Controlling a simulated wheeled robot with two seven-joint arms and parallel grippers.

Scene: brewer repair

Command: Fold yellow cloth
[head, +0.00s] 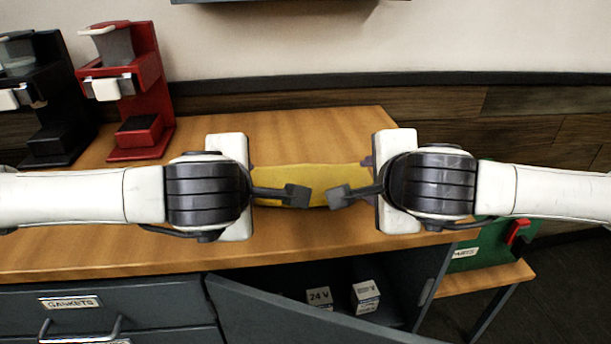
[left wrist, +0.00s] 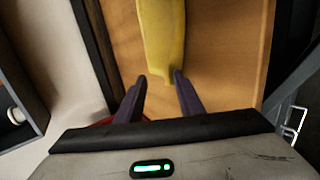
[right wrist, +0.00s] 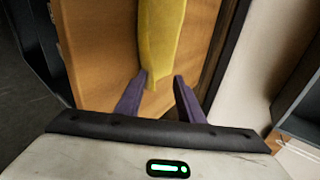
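The yellow cloth (head: 312,178) lies on the wooden counter as a long, narrow strip between my two grippers. Its near end shows in the left wrist view (left wrist: 162,40) and in the right wrist view (right wrist: 160,38). My left gripper (head: 284,190) is at the cloth's left end; its fingers (left wrist: 160,78) are apart, with the cloth's edge at the tips. My right gripper (head: 345,190) is at the right end; its fingers (right wrist: 155,80) are apart, with a cloth corner at the tips. Each gripper partly hides the cloth in the head view. I cannot tell whether any fingertip touches it.
A red brewer (head: 135,90) and a black brewer (head: 45,100) stand at the back left of the counter (head: 330,125). Below, a cabinet door (head: 290,315) hangs open before small white boxes (head: 366,297). A green case (head: 485,245) is at the right.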

